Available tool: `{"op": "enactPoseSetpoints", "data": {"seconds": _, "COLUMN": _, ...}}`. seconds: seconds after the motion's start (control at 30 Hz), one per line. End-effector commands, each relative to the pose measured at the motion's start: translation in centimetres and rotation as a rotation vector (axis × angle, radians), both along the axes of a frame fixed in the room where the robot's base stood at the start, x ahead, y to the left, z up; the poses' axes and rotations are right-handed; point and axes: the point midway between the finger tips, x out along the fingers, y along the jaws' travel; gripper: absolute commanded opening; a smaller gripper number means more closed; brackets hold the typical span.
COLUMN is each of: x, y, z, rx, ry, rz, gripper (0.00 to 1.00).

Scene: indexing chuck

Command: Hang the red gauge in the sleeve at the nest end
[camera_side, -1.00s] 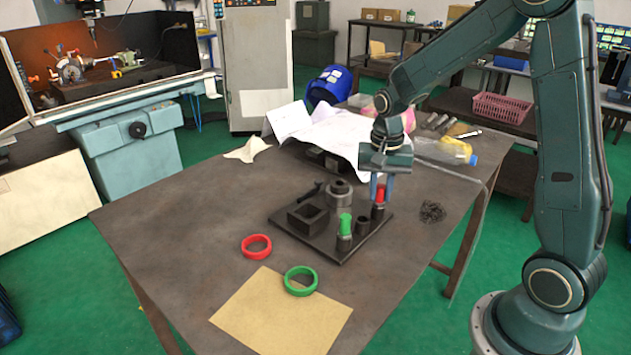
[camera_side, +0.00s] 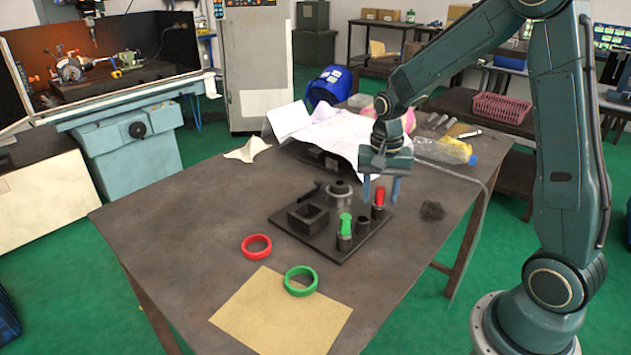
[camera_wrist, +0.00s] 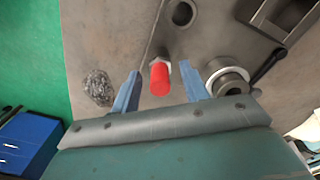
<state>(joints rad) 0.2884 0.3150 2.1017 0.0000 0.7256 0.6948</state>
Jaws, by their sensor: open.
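The red gauge (camera_side: 379,197) stands upright in a dark sleeve (camera_side: 378,212) at the back right of the base plate. In the wrist view the red gauge (camera_wrist: 159,79) shows between the two fingers, with room on both sides. My gripper (camera_side: 381,196) is open above that sleeve; its fingers also show apart in the wrist view (camera_wrist: 159,72). An empty sleeve (camera_side: 363,225) is in the middle of the row. A green gauge (camera_side: 345,223) stands in the front sleeve (camera_side: 344,242). A square open block (camera_side: 308,216), perhaps the nest, sits at the plate's left.
A round chuck (camera_side: 340,195) with a handle stands behind the block on the base plate (camera_side: 330,252). A wire tangle (camera_side: 432,211) lies to the right. A red ring (camera_side: 256,246) and a green ring (camera_side: 300,281) lie at the front. Papers and a bottle are behind.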

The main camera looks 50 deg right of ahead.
Motion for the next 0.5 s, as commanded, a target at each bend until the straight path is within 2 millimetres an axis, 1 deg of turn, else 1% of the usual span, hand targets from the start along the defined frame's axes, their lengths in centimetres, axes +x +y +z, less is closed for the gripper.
{"op": "enactPoseSetpoints", "data": {"seconds": 0.17, "x": 0.1, "y": 0.0, "z": 1.0, "rx": -0.001, "ry": -0.004, "rz": 0.000, "gripper": 0.45}}
{"op": "enactPoseSetpoints", "data": {"seconds": 0.27, "x": 0.1, "y": 0.0, "z": 2.1, "rx": -0.002, "ry": -0.005, "rz": 0.000, "gripper": 0.45}}
{"op": "enactPoseSetpoints", "data": {"seconds": 0.37, "x": 0.1, "y": 0.0, "z": 3.4, "rx": -0.001, "ry": -0.006, "rz": 0.000, "gripper": 0.45}}
{"op": "enactPoseSetpoints", "data": {"seconds": 0.5, "x": 0.1, "y": 0.0, "z": 5.8, "rx": -0.001, "ry": -0.006, "rz": 0.000, "gripper": 0.45}}
